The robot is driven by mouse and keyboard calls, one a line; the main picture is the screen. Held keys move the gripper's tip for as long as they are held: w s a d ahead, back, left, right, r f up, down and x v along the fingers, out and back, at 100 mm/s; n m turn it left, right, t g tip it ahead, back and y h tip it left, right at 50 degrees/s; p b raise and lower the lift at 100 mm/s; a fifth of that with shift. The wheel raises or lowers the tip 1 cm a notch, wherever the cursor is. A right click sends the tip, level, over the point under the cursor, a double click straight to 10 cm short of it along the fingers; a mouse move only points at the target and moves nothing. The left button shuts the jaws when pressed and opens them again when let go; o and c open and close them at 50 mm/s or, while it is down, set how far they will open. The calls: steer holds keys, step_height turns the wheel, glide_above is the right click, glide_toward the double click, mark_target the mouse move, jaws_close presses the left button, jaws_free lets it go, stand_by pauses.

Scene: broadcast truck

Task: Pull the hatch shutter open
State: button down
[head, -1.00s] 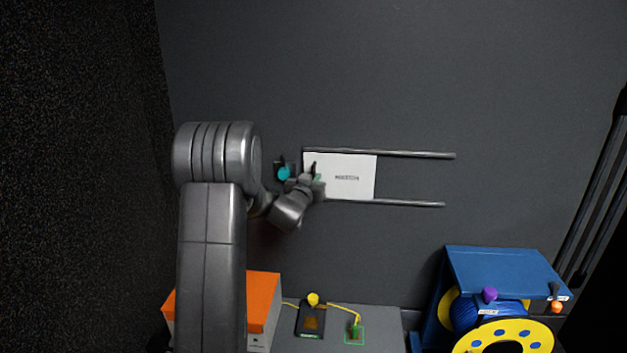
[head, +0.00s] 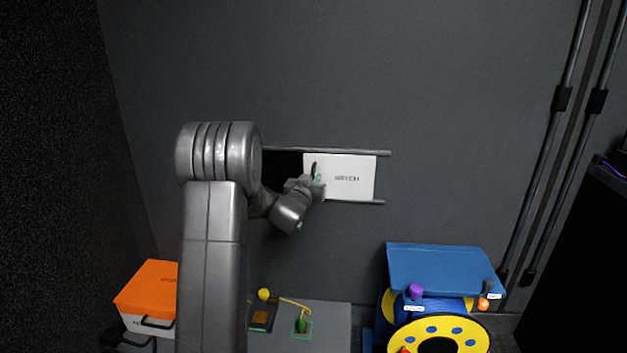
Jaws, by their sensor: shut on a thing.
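The white hatch shutter (head: 345,178) sits between an upper rail (head: 330,151) and a lower rail (head: 365,202) on the dark grey wall. It stands near the right end of both rails. A dark opening (head: 283,163) shows to its left, partly hidden by my arm. My gripper (head: 313,183) is at the shutter's left edge, shut on the dark handle (head: 313,170). The fingertips are small and partly hidden by the wrist.
Below are a grey surface (head: 325,318) with a yellow-knobbed dark device (head: 262,312), an orange-lidded box (head: 148,288) at left, and a blue stand (head: 440,268) with a yellow cable reel (head: 440,330) at right. Dark pipes (head: 575,100) run up the right wall. The wall around the shutter is clear.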

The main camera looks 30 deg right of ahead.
steer(key=shift+s+d, duration=0.3)
steer(key=shift+d, duration=0.05)
steer(key=c, duration=1.6)
jaws_free()
steer(key=shift+a, duration=0.15)
steer(key=p+v, duration=0.2)
steer(key=v, duration=1.1)
steer(key=shift+s+a, duration=0.2)
steer(key=shift+a, duration=0.1)
steer(key=shift+w+d, duration=0.1)
steer(key=shift+d, duration=0.05)
